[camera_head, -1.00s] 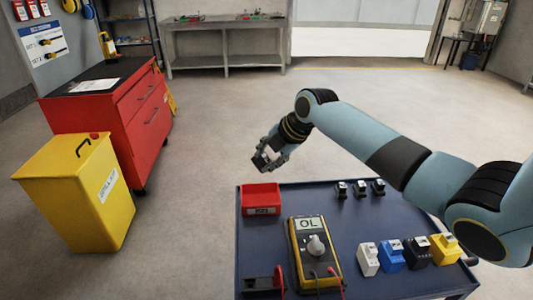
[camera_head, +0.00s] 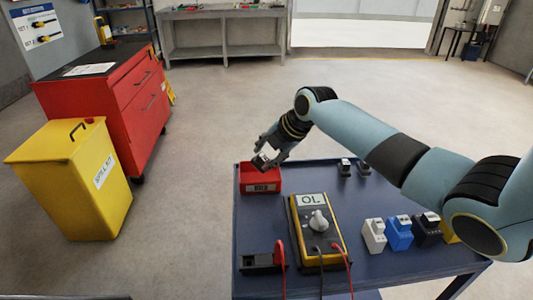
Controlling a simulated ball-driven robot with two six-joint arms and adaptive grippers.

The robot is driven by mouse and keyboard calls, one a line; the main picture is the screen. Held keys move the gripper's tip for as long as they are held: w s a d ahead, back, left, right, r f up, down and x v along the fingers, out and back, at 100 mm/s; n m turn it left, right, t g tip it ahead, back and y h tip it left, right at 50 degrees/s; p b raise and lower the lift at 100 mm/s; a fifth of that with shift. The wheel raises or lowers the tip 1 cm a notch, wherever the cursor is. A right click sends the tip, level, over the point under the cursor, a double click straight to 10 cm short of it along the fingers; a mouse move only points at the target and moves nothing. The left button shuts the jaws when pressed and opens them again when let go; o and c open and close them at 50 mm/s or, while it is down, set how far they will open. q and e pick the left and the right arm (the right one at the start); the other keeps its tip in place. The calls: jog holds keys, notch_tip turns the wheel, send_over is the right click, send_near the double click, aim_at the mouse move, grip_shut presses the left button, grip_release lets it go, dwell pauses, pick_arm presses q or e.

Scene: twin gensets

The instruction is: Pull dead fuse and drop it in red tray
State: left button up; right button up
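The red tray (camera_head: 261,186) stands at the back left corner of the dark blue table. My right gripper (camera_head: 264,163) reaches in from the right and points down at the tray's back rim. A small dark block with a light face, seemingly the fuse (camera_head: 265,156), shows between its fingers; the fingers partly hide it. Two small black fuse-like blocks (camera_head: 345,167) stand at the table's back edge, partly beside my arm. My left gripper is out of view.
A yellow multimeter (camera_head: 318,230) reading OL lies mid-table, with a black holder (camera_head: 263,262) and leads beside it. White (camera_head: 374,235), blue (camera_head: 399,233) and black (camera_head: 427,230) blocks stand at right. A yellow bin (camera_head: 70,185) and red cabinet (camera_head: 125,115) stand left.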

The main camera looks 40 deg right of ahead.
jog(key=o, duration=0.3)
jog(key=shift+o, duration=0.2)
jog(key=v, duration=1.2)
